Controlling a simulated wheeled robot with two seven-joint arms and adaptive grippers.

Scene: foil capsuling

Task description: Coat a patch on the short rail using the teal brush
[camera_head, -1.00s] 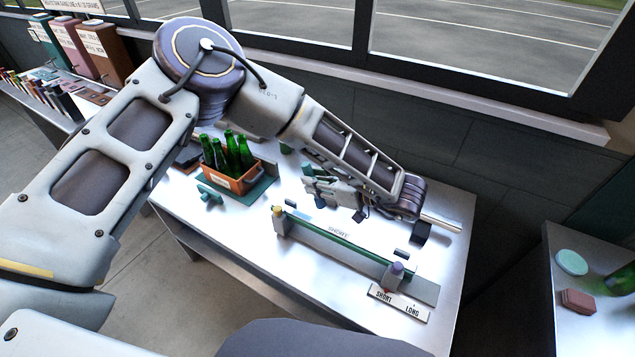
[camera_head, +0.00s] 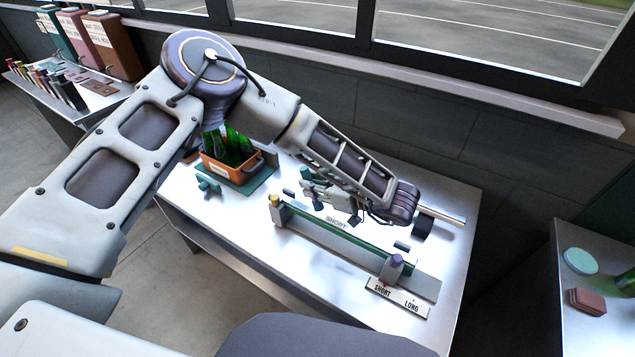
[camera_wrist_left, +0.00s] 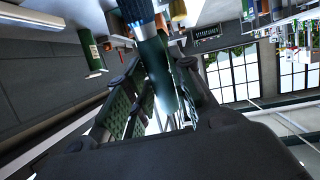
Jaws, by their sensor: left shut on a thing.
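My left gripper (camera_head: 318,191) is just behind the rail's left half, seen from the side. In the left wrist view its fingers close on a long grey-teal thing (camera_wrist_left: 154,62) with a dark blue upper part, apparently the teal brush. My right gripper is in neither view.
An orange crate (camera_head: 230,174) of green bottles stands on a teal mat at the table's left, partly behind my arm. A small teal piece (camera_head: 208,186) lies near it. A SHORT/LONG plate (camera_head: 397,297) is at the front right. A second table (camera_head: 590,335) stands at right.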

